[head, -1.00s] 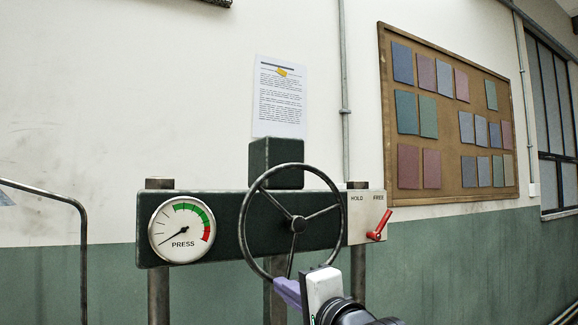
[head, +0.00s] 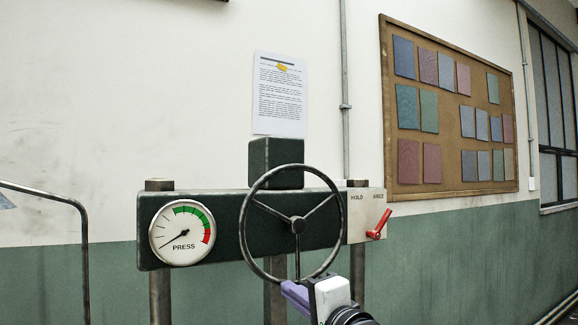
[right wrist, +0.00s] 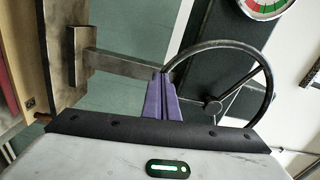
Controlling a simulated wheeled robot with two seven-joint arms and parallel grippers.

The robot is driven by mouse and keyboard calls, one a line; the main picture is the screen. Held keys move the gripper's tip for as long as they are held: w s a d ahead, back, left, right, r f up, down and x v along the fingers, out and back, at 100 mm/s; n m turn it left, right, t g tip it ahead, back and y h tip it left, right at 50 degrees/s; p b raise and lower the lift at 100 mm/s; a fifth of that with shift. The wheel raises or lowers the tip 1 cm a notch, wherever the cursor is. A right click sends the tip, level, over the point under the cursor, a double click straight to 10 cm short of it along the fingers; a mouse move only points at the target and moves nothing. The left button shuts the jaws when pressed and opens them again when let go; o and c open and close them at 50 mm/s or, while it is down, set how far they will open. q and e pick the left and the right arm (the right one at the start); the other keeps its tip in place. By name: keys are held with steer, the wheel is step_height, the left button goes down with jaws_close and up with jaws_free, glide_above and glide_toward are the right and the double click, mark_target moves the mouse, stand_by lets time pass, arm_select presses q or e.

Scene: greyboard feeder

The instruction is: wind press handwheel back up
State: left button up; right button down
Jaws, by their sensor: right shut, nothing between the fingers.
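The dark press handwheel (head: 298,225) has three spokes and stands in front of the dark green crossbeam (head: 225,208). One spoke points straight down, the others up-left and up-right. My right gripper (head: 294,292) has purple fingers, shut and empty, at the wheel's lower rim; I cannot tell whether they touch it. The right wrist view shows the fingers (right wrist: 161,97) beside the wheel's rim, with the hub (right wrist: 212,104) to their right. The PRESS gauge (head: 182,232) needle points lower left, outside the green and red bands. My left gripper is not in view.
A red lever (head: 379,224) on a pale plate right of the wheel tilts up-right; the plate's left label reads HOLD. Metal posts (head: 160,290) carry the beam. A metal rail (head: 60,197) stands at the left. A notice and a pinboard (head: 440,195) hang on the wall.

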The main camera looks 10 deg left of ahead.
steer(key=shift+d, duration=0.1)
steer(key=p+v, duration=0.3)
steer(key=v, duration=0.6)
